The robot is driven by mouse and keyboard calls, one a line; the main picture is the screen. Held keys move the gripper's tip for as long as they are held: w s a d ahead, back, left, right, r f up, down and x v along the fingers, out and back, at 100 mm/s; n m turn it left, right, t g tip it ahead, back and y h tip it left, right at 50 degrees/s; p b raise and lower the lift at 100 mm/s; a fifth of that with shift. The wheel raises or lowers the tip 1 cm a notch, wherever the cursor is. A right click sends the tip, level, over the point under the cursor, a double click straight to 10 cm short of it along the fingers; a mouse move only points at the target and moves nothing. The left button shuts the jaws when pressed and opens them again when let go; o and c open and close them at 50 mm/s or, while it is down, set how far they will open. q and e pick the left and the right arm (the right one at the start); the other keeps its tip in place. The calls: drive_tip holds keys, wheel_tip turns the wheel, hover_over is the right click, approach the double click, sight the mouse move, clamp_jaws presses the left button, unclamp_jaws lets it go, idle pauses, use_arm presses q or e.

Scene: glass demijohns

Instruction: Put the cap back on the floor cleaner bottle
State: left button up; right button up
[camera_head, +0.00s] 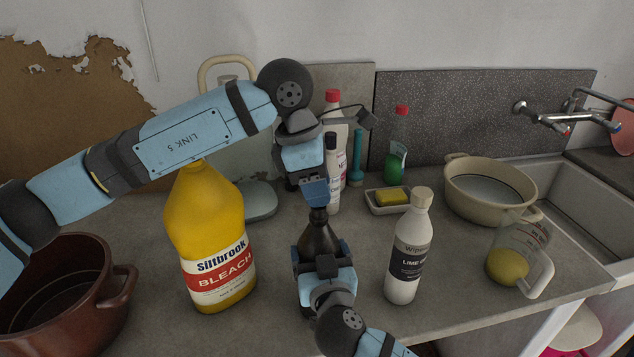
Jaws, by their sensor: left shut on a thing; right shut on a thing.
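A dark bottle (320,238) stands upright near the middle of the counter; I take it to be the floor cleaner bottle. Only its sloping shoulder and neck show, and its label is hidden. My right gripper (322,257) is shut on its body from the front. My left gripper (317,203) points down directly above the bottle and is shut on a small dark cap (318,213), mostly hidden between the fingers. The cap is at the bottle's mouth, in line with the neck. I cannot tell whether it touches or sits on it.
A yellow bleach jug (213,240) stands left, a white lime bottle (408,255) right. Behind are a sponge dish (388,208), a green bottle (398,150) and white bottles (335,190). A brown pot (70,290), beige basin (490,190) and glass jug (520,250) flank the counter.

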use_arm(q)
drive_tip(key=shift+f, duration=0.8)
drive_tip(key=shift+f, duration=0.6)
